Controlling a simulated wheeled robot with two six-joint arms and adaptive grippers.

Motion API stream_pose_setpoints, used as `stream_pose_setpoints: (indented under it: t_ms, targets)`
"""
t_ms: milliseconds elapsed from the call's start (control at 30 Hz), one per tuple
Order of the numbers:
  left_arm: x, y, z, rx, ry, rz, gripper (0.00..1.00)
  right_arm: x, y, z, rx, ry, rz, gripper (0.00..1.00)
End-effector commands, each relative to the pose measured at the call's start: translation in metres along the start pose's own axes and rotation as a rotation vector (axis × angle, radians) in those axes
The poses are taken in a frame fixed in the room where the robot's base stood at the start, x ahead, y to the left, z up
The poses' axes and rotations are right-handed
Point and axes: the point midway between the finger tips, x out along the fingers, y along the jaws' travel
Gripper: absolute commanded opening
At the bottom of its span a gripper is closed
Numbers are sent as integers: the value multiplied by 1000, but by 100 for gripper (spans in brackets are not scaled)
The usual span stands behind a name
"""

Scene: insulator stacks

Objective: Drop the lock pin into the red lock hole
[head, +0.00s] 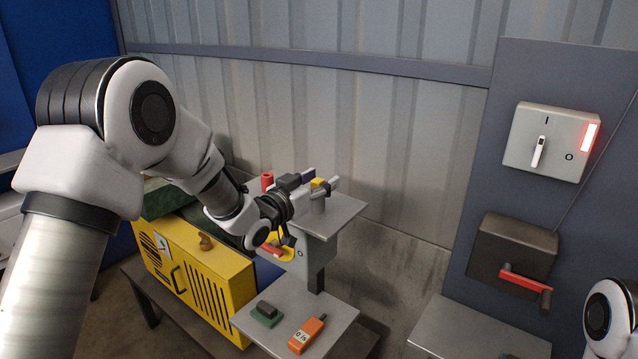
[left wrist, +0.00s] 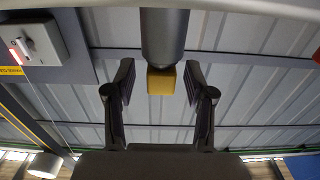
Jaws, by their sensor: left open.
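A grey upright cylinder (head: 318,203) with a yellow block (head: 318,183) on top stands on the small grey upper shelf; I cannot tell whether it is the lock pin. My left gripper (head: 322,187) is at this yellow block, level with it. In the left wrist view the fingers are open, one on each side of the yellow block (left wrist: 161,81), with gaps between. The grey cylinder (left wrist: 165,36) shows there too. A red piece on a yellow plate (head: 270,249) sits below the shelf, partly hidden by my left arm; no hole is clear. My right gripper is out of view.
A red cylinder (head: 267,181) stands on the shelf's left side. A lower shelf (head: 343,312) holds an orange device (head: 306,334) and a dark green block (head: 266,314). A yellow cabinet (head: 208,275) stands at left. A switch box (head: 548,141) and red-handled box (head: 512,262) are at right.

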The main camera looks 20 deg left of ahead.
Motion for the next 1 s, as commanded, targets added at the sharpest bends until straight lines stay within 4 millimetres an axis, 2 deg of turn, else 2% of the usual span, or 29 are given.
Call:
stream_pose_setpoints:
  t_ms: [67, 200, 233, 533, 633, 767, 1000]
  targets:
    - [0, 0, 0, 0, 0, 0, 54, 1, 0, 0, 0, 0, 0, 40]
    - [0, 0, 0, 0, 0, 0, 5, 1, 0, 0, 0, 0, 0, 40]
    - [0, 0, 0, 0, 0, 0, 0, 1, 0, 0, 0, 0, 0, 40]
    - [-1, 0, 0, 0, 1, -1, 0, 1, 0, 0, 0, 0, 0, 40]
    - [0, 0, -6, 0, 4, 0, 0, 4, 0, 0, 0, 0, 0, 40]
    - [-1, 0, -30, 3, 7, 0, 0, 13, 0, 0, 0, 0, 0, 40]
    - [0, 0, -86, 4, 4, 0, 0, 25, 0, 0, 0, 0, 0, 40]
